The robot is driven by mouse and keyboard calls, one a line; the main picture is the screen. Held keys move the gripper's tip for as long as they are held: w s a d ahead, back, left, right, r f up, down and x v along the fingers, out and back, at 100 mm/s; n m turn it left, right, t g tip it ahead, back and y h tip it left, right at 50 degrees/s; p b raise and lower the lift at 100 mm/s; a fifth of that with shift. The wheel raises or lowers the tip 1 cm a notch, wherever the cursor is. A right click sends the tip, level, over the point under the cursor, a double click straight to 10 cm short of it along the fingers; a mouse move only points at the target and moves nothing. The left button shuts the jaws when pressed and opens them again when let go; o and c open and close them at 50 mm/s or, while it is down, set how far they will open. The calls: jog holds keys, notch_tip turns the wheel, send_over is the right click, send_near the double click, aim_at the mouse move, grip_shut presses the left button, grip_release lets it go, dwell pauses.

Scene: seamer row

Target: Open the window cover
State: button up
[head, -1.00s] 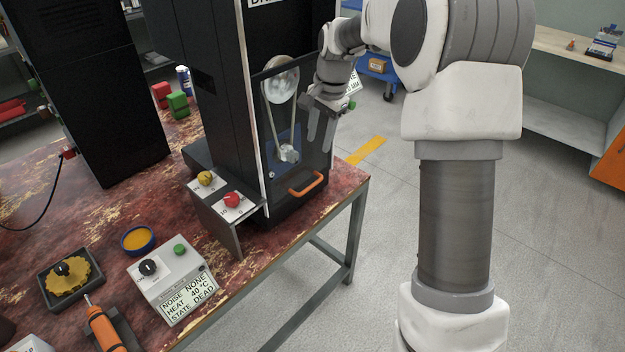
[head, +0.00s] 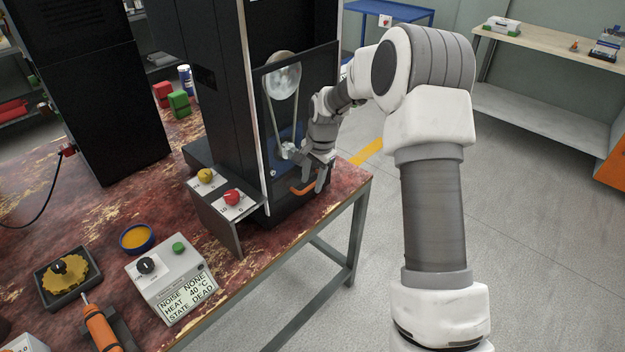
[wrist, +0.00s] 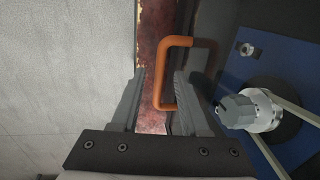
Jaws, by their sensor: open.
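The window cover (head: 318,82) is a dark see-through panel on the front of the black machine. A pulley and belt show behind it. Its orange handle (head: 301,190) is low on the panel, partly hidden by my gripper (head: 312,180) in the head view. My gripper (wrist: 160,75) is open and empty there. The cover looks shut against the machine. I cannot tell whether a finger touches the handle.
A bracket with a yellow knob (head: 205,175) and a red knob (head: 232,197) stands left of the panel. A grey control box (head: 170,282) and an orange-handled tool (head: 101,328) lie nearer. The floor right of the table is clear.

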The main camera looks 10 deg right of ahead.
grip_shut()
dwell(1.4)
